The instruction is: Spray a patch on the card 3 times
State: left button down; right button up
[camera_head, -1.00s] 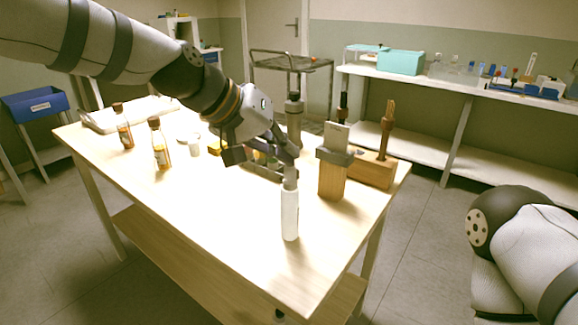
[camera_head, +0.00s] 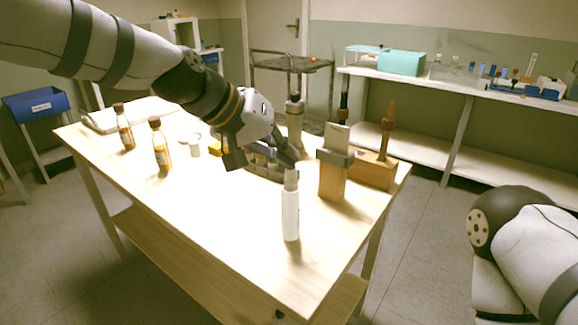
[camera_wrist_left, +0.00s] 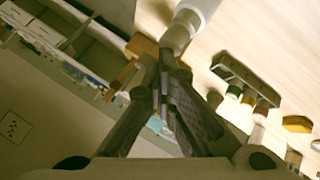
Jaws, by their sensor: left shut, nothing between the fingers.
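A white spray bottle (camera_head: 290,215) with a grey top stands upright near the table's front right edge. My left gripper (camera_head: 287,160) is shut and empty, its fingertips right at the bottle's top; I cannot tell whether they touch it. In the left wrist view the shut fingers (camera_wrist_left: 165,62) point at the pale bottle (camera_wrist_left: 190,22). The card (camera_head: 335,136) is a small pale upright piece held by a grey clamp on a wooden block (camera_head: 332,182), right of the bottle. No patch can be made out on it. My right gripper is out of view.
Two amber bottles (camera_head: 161,150) (camera_head: 125,132) stand on the table's left part. A rack of small vials (camera_head: 265,168) lies behind my left gripper. A wooden stand (camera_head: 372,170) is behind the card block. The table's front middle is clear.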

pick_arm(q)
jog(key=shift+f, duration=0.2)
dwell(0.3)
jog(key=shift+f, duration=0.45)
jog(key=shift+s, duration=0.1)
jog(key=shift+r, duration=0.3)
jog(key=shift+f, duration=0.1)
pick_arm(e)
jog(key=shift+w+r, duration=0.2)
pick_arm(q)
notch_tip(320, 180, up, 6)
jog(key=shift+f+p, duration=0.15)
jog(key=shift+p, duration=0.5)
jog(key=shift+r, duration=0.4)
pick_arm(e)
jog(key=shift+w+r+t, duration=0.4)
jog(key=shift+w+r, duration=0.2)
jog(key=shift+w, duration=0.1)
